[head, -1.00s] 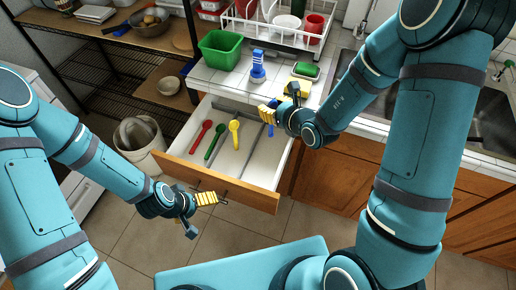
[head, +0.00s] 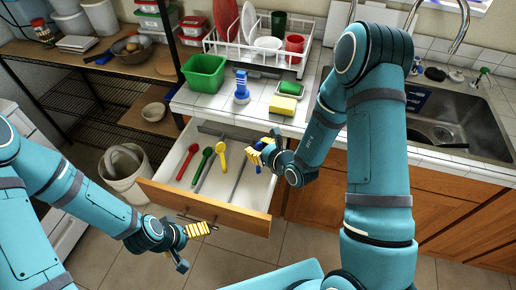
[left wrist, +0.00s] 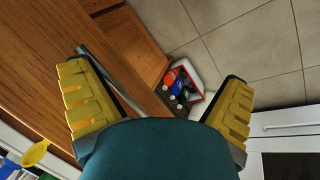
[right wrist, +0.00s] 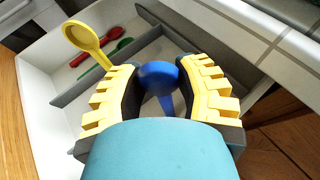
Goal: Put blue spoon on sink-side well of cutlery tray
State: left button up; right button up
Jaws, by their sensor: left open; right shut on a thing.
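The cutlery tray is the open drawer (head: 170,181), divided lengthwise by grey dividers (head: 238,181). My right gripper (head: 262,154) is over its right, sink-side part, shut on the blue spoon (right wrist: 160,78). In the head view little of the spoon shows below the fingers. In the right wrist view its blue bowl is between the fingers; whether its lower end touches the drawer floor I cannot tell. Red (head: 187,160), green (head: 203,168) and yellow (head: 221,165) spoons lie left of the divider. My left gripper (head: 199,229) is open and empty by the drawer front's handle (left wrist: 108,80).
The counter behind holds a green bin (head: 204,74), blue brush (head: 241,87), yellow sponge (head: 283,105) and dish rack (head: 254,61). The sink (head: 450,128) is at right. A white bucket (head: 124,170) and metal shelf (head: 90,112) stand left.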

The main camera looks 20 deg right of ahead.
jog(key=shift+f, duration=0.15)
jog(key=o, duration=0.9)
jog(key=shift+o, duration=0.2)
jog(key=shift+r, duration=0.3)
jog(key=p+v, duration=0.1)
jog(key=v, duration=0.7)
jog(key=shift+d, duration=0.1)
jog(key=shift+p+v, duration=1.95)
jog(key=shift+p, duration=1.05)
